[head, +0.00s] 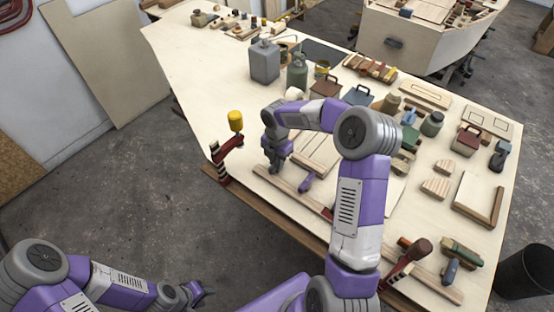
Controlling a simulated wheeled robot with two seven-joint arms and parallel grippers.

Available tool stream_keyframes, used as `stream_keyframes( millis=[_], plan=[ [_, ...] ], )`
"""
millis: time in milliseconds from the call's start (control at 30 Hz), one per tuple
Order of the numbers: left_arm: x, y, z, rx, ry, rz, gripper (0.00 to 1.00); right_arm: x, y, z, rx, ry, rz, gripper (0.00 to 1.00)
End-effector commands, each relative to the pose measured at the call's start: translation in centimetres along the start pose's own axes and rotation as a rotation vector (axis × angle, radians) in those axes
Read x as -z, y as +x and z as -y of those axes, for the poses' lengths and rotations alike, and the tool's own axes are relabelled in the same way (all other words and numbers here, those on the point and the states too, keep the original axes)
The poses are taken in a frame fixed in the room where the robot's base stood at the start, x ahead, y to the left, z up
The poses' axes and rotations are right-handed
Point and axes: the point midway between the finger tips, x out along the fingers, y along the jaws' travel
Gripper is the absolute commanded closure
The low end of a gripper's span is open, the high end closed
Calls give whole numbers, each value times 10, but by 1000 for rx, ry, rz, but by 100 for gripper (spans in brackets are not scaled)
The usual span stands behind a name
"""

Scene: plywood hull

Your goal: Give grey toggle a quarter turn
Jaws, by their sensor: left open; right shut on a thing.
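My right gripper (275,166) points down over the near left part of the workbench, just behind a long wooden strip. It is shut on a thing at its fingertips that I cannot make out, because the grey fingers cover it. I cannot pick out the grey toggle with certainty; it may be hidden at these fingers. A small purple piece (306,183) shows just right of the fingers. My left gripper (205,292) is open and empty, low over the floor in front of the bench.
The workbench (190,75) has a red clamp with a yellow handle (235,121) at its left edge and a brown-handled clamp (420,249) at the front. Cans, boxes and wooden parts crowd its right side. A plywood hull (440,45) stands behind. A dark bin (525,272) is at right.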

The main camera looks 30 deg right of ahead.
Motion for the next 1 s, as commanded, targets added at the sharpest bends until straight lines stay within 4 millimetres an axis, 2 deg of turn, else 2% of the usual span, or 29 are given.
stream_keyframes(
  millis=[267,467,1000],
  plan=[
    [0,0,0,0,0,0,57,0,0,0,0,28,1,100],
    [0,-1,0,0,0,0,57,0,-1,0,1,125,2,100],
    [0,-2,-1,0,0,0,57,0,0,0,0,613,2,100]
  ],
)
